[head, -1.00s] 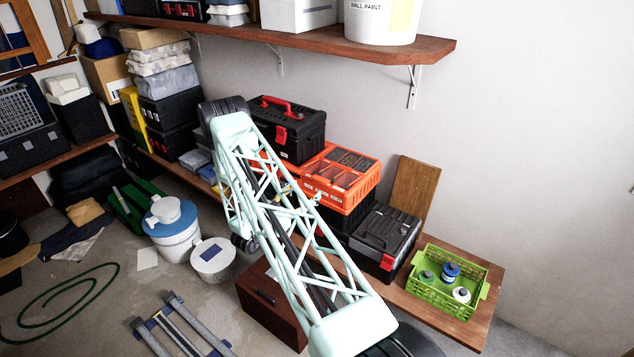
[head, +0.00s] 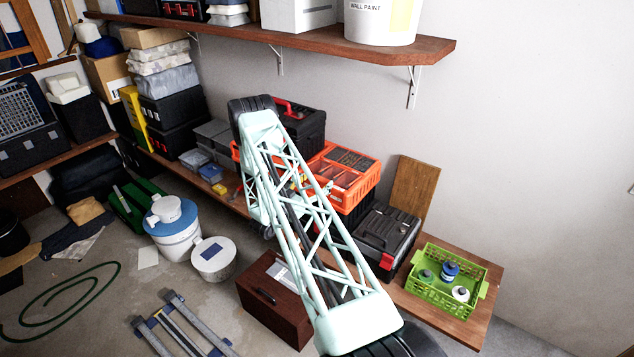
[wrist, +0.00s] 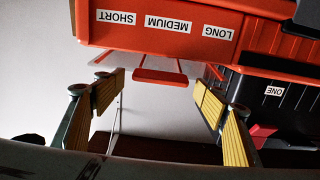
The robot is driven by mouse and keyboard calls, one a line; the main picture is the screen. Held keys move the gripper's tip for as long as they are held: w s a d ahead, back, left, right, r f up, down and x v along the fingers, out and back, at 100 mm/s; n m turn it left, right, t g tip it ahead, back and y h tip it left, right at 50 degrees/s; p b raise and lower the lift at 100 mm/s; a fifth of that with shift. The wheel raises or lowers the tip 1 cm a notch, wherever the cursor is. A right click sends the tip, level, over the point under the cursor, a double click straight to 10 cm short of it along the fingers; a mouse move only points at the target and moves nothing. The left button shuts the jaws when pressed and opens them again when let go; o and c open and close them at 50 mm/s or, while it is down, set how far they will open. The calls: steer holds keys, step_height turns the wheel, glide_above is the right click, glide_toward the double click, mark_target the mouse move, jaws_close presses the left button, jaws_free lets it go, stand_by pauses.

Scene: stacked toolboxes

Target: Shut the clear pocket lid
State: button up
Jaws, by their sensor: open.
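The orange toolbox (head: 345,168) sits on a black box in the stack on the low bench. In the wrist view its orange face (wrist: 170,38) shows upside down, with the labels SHORT, MEDIUM and LONG. The clear pocket lid (wrist: 138,64) shows as a pale see-through panel along that face's edge, with an orange tab (wrist: 160,77). It juts out from the face; its exact angle is hard to tell. My gripper (wrist: 158,84) is open, with its yellow-padded fingers on either side of the tab and nothing between them.
A black box labelled ONE (wrist: 275,92) adjoins the orange toolbox. A black toolbox with a red handle (head: 303,128) stands behind left, and a dark case (head: 385,232) at front right. A green basket (head: 450,285) holds small containers. A shelf (head: 330,38) runs above.

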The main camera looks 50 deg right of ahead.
steer(key=shift+c, duration=0.8)
steer(key=c, duration=1)
steer(key=shift+a+f+b, duration=0.15)
steer(key=shift+f+b, duration=1.45)
steer(key=shift+b, duration=0.2)
steer(key=o, duration=1.2)
steer(key=shift+r, duration=0.15)
steer(key=shift+c, duration=0.2)
steer(key=shift+a, duration=0.15)
steer(key=a, duration=1.1)
steer(key=shift+a, duration=0.35)
steer(key=shift+w, duration=0.1)
